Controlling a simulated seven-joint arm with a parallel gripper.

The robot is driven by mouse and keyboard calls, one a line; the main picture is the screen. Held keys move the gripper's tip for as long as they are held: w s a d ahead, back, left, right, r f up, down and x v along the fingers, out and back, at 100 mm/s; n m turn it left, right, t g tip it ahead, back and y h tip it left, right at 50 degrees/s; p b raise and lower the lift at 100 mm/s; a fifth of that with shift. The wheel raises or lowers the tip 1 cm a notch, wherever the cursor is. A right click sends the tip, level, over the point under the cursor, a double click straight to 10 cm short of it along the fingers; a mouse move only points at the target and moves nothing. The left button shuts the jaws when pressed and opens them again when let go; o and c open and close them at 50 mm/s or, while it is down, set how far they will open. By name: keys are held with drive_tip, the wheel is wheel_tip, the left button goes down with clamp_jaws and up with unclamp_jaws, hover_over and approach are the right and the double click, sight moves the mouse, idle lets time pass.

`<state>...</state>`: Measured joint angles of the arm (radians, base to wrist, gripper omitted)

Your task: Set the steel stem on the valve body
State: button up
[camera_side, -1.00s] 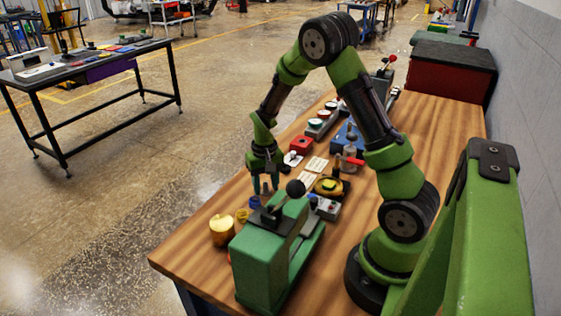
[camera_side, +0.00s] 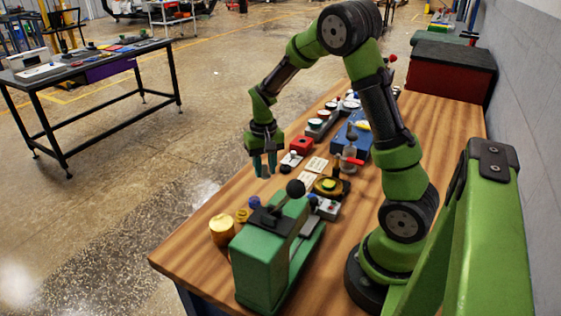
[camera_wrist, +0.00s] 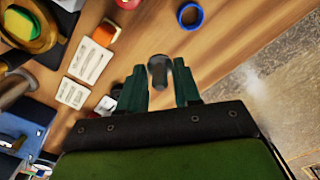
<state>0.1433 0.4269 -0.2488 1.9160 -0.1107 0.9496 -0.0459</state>
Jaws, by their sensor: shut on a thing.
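My gripper (camera_side: 264,168) hangs above the wooden bench, near its left edge in the side view, with its fingers pointing down. In the wrist view my gripper (camera_wrist: 160,83) is shut on a short grey metal cylinder, which looks like the steel stem (camera_wrist: 158,72). The stem is held clear of the bench; in the side view I cannot make it out between the fingers. A grey upright fitting with a red lever (camera_side: 350,157) stands to the right of my gripper. It may be the valve body, but I cannot tell for sure.
A green machine with a black-knobbed lever (camera_side: 262,255) stands at the front. Beside it are a gold cylinder (camera_side: 221,231) and a blue ring (camera_wrist: 190,15).

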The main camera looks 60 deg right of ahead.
wheel_tip(320, 180, up, 3)
drive_tip(key=shift+d+r, duration=0.1)
drive_tip(key=d, duration=0.1)
drive_tip(key=s+r, duration=0.1)
drive_tip(key=s+d+m, duration=0.1)
drive_tip(key=shift+d+r, duration=0.25)
drive_tip(key=shift+d, duration=0.1)
drive_tip(key=s+d, duration=0.1)
drive_tip(key=s, duration=0.1)
drive_tip(key=s+d+m, duration=0.1)
drive_tip(key=s+d, duration=0.1)
drive_tip(key=s, duration=0.1)
drive_tip(key=s+d+f+m, duration=0.1)
drive_tip(key=s, duration=0.2)
drive_tip(key=shift+s+d, duration=0.2)
drive_tip(key=shift+d, duration=0.05)
clamp_jaws()
drive_tip(key=m, duration=0.1)
hover_over(329, 183)
drive_tip(key=shift+w+f, duration=0.1)
drive_tip(key=shift+f, duration=0.75)
drive_tip(key=shift+a+f, duration=0.1)
drive_tip(key=shift+f, duration=1.25)
drive_tip(key=shift+f, duration=0.4)
drive_tip(key=o, duration=0.8)
unclamp_jaws()
drive_tip(key=shift+o, duration=0.5)
